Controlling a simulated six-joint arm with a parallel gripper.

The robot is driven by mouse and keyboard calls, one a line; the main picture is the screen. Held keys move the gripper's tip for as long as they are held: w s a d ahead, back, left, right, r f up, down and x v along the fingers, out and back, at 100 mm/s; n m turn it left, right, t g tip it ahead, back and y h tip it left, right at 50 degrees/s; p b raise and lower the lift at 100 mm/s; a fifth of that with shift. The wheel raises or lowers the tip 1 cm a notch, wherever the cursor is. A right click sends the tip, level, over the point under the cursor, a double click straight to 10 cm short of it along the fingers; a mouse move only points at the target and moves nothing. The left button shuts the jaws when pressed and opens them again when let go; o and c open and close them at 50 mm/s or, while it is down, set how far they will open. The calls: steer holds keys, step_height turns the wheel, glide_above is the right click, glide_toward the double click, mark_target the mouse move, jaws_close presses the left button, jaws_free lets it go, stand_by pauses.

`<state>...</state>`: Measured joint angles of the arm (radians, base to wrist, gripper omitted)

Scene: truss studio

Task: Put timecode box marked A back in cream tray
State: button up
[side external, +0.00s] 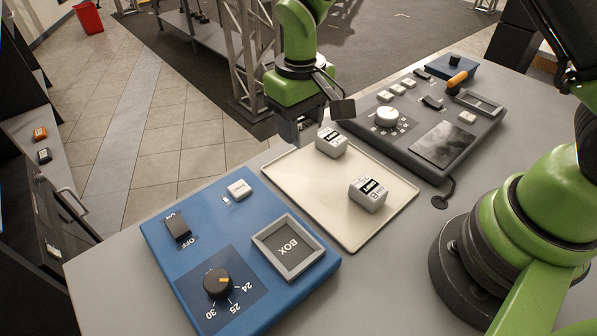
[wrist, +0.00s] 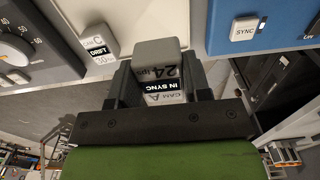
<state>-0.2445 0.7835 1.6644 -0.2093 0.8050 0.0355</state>
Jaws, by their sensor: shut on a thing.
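The timecode box marked A (wrist: 160,68) shows in the wrist view, a grey-white block labelled 24 fps, IN SYNC and CAM A. My gripper (wrist: 160,92) is shut on it. In the side view my gripper (side external: 292,128) hangs at the back left edge of the cream tray (side external: 296,188); box A is mostly hidden there, and I cannot tell its height. Box C (side external: 331,142) stands in the tray's back corner, just right of my gripper; it also shows in the wrist view (wrist: 98,44) with a DRIFT label. Another box (side external: 368,194), apparently marked B, stands near the tray's right side.
A blue console (side external: 205,215) with a switch, a dial and an empty square BOX recess (side external: 288,247) lies in front left of the tray. A dark grey console (side external: 465,130) with a knob and buttons lies behind right. The tray's middle and front are clear.

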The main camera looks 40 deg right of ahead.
mark_target(300, 177)
step_height(300, 177, down, 10)
steer(key=shift+d+r, duration=0.1)
steer(key=shift+r, duration=0.1)
steer(key=shift+f, duration=0.1)
steer(key=o, duration=1)
